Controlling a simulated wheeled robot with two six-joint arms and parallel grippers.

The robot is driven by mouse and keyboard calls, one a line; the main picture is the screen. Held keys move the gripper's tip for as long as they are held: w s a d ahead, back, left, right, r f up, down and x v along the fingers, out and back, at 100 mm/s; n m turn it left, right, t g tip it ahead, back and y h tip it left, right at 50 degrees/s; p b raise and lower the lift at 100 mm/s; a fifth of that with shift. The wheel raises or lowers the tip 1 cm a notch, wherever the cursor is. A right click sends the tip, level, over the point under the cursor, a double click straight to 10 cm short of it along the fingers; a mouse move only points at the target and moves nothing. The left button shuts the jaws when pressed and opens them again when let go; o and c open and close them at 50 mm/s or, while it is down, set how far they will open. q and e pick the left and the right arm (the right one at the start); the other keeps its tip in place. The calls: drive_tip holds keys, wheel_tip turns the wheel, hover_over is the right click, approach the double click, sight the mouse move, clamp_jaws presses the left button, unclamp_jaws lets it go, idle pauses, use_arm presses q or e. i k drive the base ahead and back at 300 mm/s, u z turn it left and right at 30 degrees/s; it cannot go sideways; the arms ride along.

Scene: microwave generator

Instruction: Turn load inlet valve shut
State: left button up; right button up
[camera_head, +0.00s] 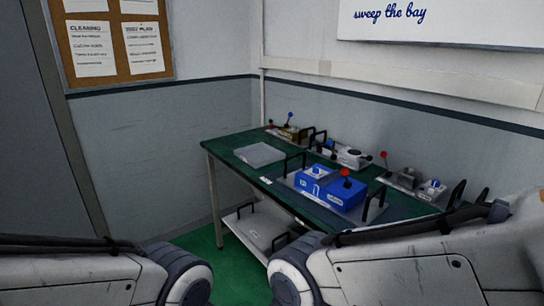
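A green-topped bench (228,147) stands in the corner with several small units that carry levers and knobs. A blue box unit (345,194) near the front edge has a lever with a red ball (346,172) and a white knob (318,170). Behind it are a grey unit (352,157) with a dark knob, a red-tipped lever (385,159), and blue- and red-tipped levers at the far end (289,117). The labels are too small to read, so I cannot tell which is the load inlet valve. Both my arms show at the bottom; neither gripper is in view.
A flat grey plate (259,154) lies on the bench's left part. Black handles stand around the units. A lower shelf (246,231) holds a pale case with handles. Walls close off the back and right. Green floor shows left of the bench.

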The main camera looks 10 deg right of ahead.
sight(316, 169)
drive_tip(key=u, duration=0.15)
drive_tip(key=i, duration=0.95)
drive_tip(key=z, duration=0.1)
